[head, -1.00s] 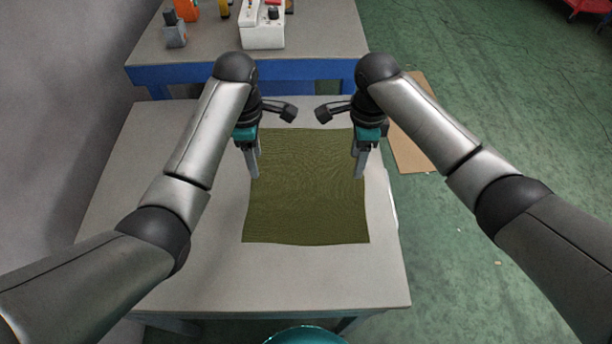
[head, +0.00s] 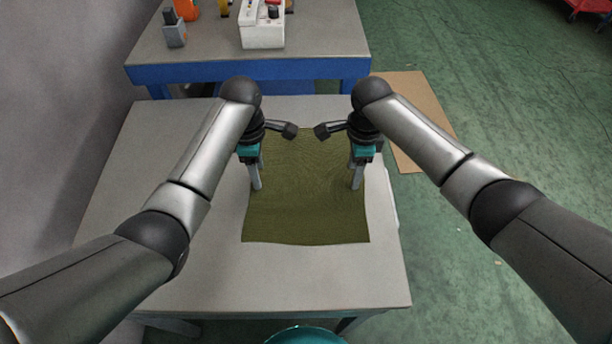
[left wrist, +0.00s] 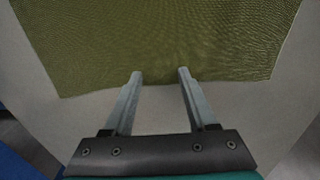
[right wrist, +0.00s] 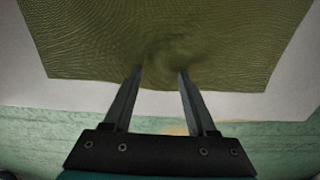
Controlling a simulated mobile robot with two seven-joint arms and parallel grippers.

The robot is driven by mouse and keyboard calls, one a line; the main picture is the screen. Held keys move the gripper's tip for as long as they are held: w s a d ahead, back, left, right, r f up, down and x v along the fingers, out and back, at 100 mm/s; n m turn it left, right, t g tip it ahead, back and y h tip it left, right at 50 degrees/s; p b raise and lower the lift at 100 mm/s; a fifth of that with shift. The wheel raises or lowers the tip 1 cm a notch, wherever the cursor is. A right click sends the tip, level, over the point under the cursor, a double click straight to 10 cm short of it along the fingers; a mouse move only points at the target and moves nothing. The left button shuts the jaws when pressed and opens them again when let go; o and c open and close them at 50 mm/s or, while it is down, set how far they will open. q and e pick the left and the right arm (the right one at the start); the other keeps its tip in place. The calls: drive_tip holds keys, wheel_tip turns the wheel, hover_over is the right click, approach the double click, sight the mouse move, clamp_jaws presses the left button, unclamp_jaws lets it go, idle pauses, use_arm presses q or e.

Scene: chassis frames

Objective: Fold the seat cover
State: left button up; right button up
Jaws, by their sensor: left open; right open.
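The olive-green seat cover (head: 306,205) lies spread flat on the grey table. My left gripper (head: 256,186) is over its left edge and my right gripper (head: 355,186) is over its right edge. In the left wrist view the open fingers (left wrist: 161,74) reach the edge of the cover (left wrist: 170,40), with a gap between them. In the right wrist view the open fingers (right wrist: 160,72) are at the other edge of the cover (right wrist: 160,35), which looks slightly rumpled between them. Neither gripper holds cloth. The cover's far edge is partly hidden by my wrists.
The grey table (head: 170,270) is clear around the cover. A brown board (head: 425,115) lies on the green floor at the right.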

use_arm(q)
drive_tip(key=shift+c, duration=0.6)
use_arm(e)
drive_tip(key=shift+f, duration=0.1)
drive_tip(key=shift+c, duration=0.6)
use_arm(q)
drive_tip(key=shift+f, duration=0.1)
clamp_jaws()
use_arm(e)
drive_tip(key=shift+s, duration=0.1)
clamp_jaws()
use_arm(q)
drive_tip(key=shift+s, duration=0.1)
